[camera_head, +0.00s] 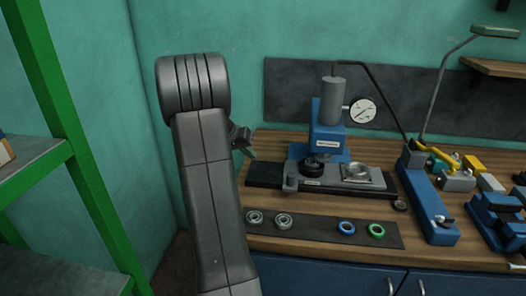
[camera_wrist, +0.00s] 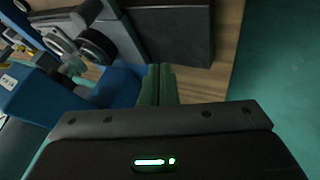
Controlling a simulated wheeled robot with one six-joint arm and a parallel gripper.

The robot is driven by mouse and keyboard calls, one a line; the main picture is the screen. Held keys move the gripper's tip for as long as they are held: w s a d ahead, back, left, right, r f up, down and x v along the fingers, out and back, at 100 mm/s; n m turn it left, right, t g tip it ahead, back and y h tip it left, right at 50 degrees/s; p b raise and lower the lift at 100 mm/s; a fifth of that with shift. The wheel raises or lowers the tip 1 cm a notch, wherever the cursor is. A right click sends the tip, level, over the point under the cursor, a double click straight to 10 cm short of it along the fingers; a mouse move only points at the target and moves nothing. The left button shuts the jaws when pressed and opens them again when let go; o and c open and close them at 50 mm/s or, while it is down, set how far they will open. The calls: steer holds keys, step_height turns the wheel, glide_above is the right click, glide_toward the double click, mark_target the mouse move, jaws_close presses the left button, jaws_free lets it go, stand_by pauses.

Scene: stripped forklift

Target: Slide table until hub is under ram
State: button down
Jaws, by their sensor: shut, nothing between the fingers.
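The blue press (camera_head: 329,131) stands on the bench with a grey cylinder on top; its ram's lower end is hard to make out. The sliding table (camera_head: 340,181) is a grey plate on a dark rail (camera_head: 264,175) in front of the press. A silvery round part, seemingly the hub (camera_head: 356,172), sits on the table's right part, right of the press head. A black round part (camera_head: 314,165) is below the head; it also shows in the wrist view (camera_wrist: 97,46). My gripper (camera_head: 249,153) is left of the press, apart from the table. Its green fingers (camera_wrist: 158,84) are shut and empty.
A dark mat (camera_head: 320,230) at the front carries two metal bearings, a blue ring and a green ring. A dial gauge (camera_head: 362,111) is beside the press. A blue tool (camera_head: 430,205) and a blue vise (camera_head: 497,215) stand right. Green shelving (camera_head: 60,120) is at left.

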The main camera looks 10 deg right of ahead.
mark_target(288, 169)
steer(key=p+x, duration=0.1)
steer(key=x, duration=0.8)
steer(key=shift+s+d+p, duration=0.15)
steer(key=shift+d+p, duration=0.05)
steer(key=shift+p, duration=0.15)
steer(key=d, duration=0.1)
steer(key=d+p, duration=0.1)
steer(key=d, duration=0.1)
steer(key=shift+s+d+f, duration=0.15)
steer(key=shift+s+f, duration=0.05)
steer(key=shift+s, duration=0.2)
steer(key=shift+s+d+f, duration=0.1)
steer(key=shift+d, duration=0.3)
steer(key=shift+d+f, duration=0.1)
steer(key=shift+d, duration=0.1)
steer(key=d+b, duration=0.1)
steer(key=d, duration=0.1)
steer(key=s+d+b, duration=0.1)
steer(key=shift+s+d+b, duration=0.1)
steer(key=shift+d+b, duration=0.25)
